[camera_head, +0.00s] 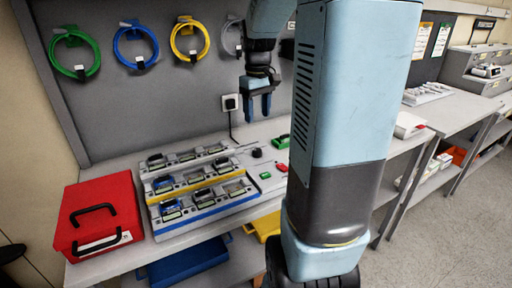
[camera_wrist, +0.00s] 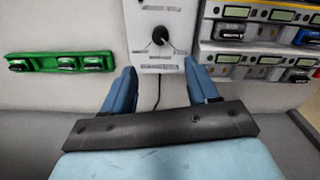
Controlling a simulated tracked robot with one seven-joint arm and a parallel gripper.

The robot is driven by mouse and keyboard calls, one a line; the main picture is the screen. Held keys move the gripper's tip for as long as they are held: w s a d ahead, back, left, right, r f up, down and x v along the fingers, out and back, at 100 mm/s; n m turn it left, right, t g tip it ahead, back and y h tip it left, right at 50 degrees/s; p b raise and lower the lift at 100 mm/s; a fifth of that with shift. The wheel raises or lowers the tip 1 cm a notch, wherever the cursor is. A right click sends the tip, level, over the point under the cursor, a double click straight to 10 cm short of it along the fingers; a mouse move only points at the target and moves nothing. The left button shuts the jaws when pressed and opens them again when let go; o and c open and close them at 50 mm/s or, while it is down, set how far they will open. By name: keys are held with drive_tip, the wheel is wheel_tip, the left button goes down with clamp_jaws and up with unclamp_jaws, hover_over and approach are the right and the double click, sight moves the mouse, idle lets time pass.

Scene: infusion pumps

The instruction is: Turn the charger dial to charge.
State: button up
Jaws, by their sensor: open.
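The charger is a pale flat panel (camera_head: 271,159) on the workbench, to the right of the pump racks. Its black round dial (camera_head: 257,153) is near the panel's back end. In the wrist view the dial (camera_wrist: 160,35) shows on the white panel (camera_wrist: 145,22), beyond the fingertips and roughly centred between them. Its pointer setting and the panel's printing are too small to read. My gripper (camera_head: 259,117) is open and empty, pointing down above the back of the bench, apart from the dial. Its two blue fingers also show in the wrist view (camera_wrist: 161,66).
Racks of pumps with a blue edge (camera_head: 205,214) stand left of the charger. A green rack (camera_wrist: 60,63) stands on its other side. A red case (camera_head: 90,190) is at the bench's left end. Coiled cables (camera_head: 135,47) hang on the wall panel behind. A socket (camera_head: 231,103) carries a cable.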

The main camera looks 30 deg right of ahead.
sight(257, 150)
wheel_tip(257, 150, down, 13)
drive_tip(key=shift+r, duration=0.1)
idle(0.4)
drive_tip(key=shift+c, duration=0.3)
drive_tip(key=c, duration=1)
drive_tip(key=shift+m, duration=0.3)
drive_tip(key=m, duration=0.3)
drive_tip(key=shift+m, duration=0.4)
drive_tip(key=m, duration=0.4)
drive_tip(key=shift+m, duration=0.3)
